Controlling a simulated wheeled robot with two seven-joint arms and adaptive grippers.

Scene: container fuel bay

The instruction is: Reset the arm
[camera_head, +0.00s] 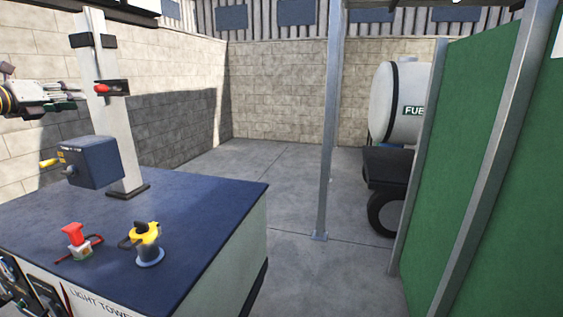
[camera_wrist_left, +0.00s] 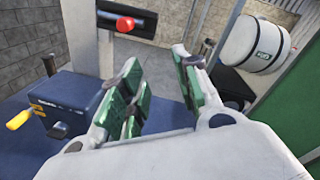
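My left gripper (camera_head: 72,96) comes in at the left edge of the head view, raised above the dark blue cabinet top and left of the pale mast. In the left wrist view its two green-padded fingers (camera_wrist_left: 160,82) stand apart with nothing between them, so it is open and empty. A red knob (camera_head: 101,89) on a dark bracket on the mast lies just beyond the gripper; it also shows above the fingers in the left wrist view (camera_wrist_left: 125,24). My right gripper is in neither view.
A metal post (camera_head: 331,130), a white fuel tank (camera_head: 392,103) and a green panel (camera_head: 462,130) stand right. Floor between is clear.

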